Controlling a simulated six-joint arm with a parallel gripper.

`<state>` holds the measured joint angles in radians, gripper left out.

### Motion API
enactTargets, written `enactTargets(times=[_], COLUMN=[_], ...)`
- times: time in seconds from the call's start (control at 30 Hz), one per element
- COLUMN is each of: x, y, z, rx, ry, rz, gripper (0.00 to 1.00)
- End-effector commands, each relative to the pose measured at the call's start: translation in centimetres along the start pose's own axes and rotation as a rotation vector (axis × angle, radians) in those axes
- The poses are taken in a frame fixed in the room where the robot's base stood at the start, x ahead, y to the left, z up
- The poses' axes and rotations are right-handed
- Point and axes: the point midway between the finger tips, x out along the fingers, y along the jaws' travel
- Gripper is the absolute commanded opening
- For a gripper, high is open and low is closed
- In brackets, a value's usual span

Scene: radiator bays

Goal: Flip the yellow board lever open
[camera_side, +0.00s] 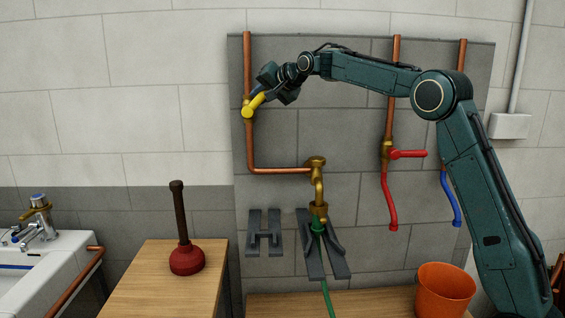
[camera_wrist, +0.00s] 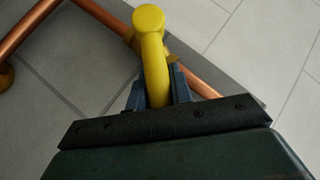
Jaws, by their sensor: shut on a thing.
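The yellow lever (camera_side: 253,105) sits on a brass valve on the left copper pipe of the grey board (camera_side: 346,120). In the side view it slants up and to the right from the valve. My gripper (camera_side: 267,90) is at the lever's upper right end, shut on it. In the wrist view the yellow lever (camera_wrist: 155,60) runs between the two blue-grey fingers of my gripper (camera_wrist: 158,88), its rounded yellow end beyond them. The brass valve body is partly hidden behind the lever there.
A red lever (camera_side: 408,154) sticks out right on another pipe. Below are a brass tap (camera_side: 318,190), a green hose (camera_side: 326,298) and grey brackets (camera_side: 264,232). A plunger (camera_side: 186,258) stands on a wooden top; an orange bucket (camera_side: 445,291) stands at lower right. The wall left of the lever is clear.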

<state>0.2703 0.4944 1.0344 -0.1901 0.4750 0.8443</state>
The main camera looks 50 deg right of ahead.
Motion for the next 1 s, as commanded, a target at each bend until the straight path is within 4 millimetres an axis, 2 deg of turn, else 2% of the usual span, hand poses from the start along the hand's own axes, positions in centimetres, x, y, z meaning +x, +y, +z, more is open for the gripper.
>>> enactTargets(times=[1.0], x=[0.6], y=[-1.9], z=[0.0], rx=[-0.21], ry=[-0.058], rz=[0.207], gripper=[0.0])
